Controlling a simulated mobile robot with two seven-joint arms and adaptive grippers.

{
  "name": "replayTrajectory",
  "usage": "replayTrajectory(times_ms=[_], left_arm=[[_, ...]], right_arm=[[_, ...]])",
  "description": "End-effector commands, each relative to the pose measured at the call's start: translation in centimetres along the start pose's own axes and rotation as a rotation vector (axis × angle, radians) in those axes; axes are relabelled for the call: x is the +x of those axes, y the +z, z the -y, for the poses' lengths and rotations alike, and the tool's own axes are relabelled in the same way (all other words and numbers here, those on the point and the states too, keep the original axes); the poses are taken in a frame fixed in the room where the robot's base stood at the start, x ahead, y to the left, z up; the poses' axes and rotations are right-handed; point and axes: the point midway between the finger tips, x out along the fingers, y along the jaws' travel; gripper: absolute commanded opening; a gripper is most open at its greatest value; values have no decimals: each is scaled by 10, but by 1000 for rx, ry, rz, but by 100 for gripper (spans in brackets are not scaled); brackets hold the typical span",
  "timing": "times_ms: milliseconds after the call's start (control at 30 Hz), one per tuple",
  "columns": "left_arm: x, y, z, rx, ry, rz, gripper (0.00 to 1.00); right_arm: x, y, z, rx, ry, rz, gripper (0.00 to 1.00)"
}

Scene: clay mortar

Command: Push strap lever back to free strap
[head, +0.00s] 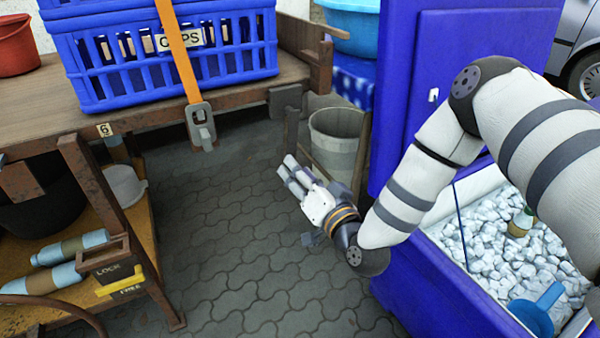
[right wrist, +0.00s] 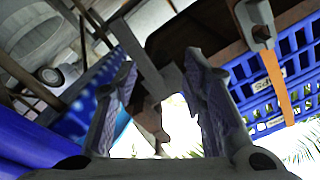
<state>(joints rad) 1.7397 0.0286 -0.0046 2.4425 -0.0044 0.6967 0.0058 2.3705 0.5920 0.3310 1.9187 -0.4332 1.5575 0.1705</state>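An orange strap (head: 178,48) runs down over a blue slatted crate (head: 160,80) labelled "CUPS". The strap ends at a grey metal lever buckle (head: 201,126) at the wooden bench's front edge. In the right wrist view the buckle (right wrist: 262,32) and strap (right wrist: 272,78) show at the upper right, outside the fingers. My right gripper (head: 287,171) is to the right of the buckle in the head view, apart from it. In the right wrist view my right gripper (right wrist: 160,80) is open, with nothing held between its fingers. My left gripper is not in view.
The wooden bench (head: 30,115) carries the crate and a red bucket (head: 17,45). A grey bin (head: 336,140) stands behind my right gripper. A blue container (head: 440,265) of white lumps is at right. Paved floor (head: 240,225) between bench and container is mostly clear.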

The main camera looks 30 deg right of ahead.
Motion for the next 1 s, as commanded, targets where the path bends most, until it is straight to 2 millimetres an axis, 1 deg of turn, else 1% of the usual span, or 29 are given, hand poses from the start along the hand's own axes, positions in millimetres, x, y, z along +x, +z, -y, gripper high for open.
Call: replayTrajectory(times_ms=[133, 167, 200, 267, 300, 333, 400, 500, 600, 667, 767, 1000], left_arm=[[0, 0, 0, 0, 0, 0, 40], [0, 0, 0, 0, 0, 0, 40], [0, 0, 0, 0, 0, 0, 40], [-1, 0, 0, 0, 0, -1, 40], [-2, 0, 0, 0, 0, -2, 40], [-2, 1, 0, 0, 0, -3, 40], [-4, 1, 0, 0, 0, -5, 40], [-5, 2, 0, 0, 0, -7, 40], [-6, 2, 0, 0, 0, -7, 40], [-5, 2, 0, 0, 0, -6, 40], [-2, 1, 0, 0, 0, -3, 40], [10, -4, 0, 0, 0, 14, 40]], right_arm=[[0, 0, 0, 0, 0, 0, 38], [0, 0, 0, 0, 0, 0, 36], [0, 0, -1, 9, 3, -2, 27], [1, -2, -7, 84, 24, -15, 13], [1, -3, -15, 186, 50, -35, 4], [1, -5, -23, 282, 73, -58, 0], [1, -9, -42, 523, 122, -124, 0], [-2, -14, -64, 814, 162, -223, 0], [-4, -17, -78, 986, 172, -291, 0], [-3, -18, -81, 1027, 173, -307, 0], [8, -19, -86, 1037, 171, -311, 0], [56, -26, -101, 1033, 172, -309, 0]])
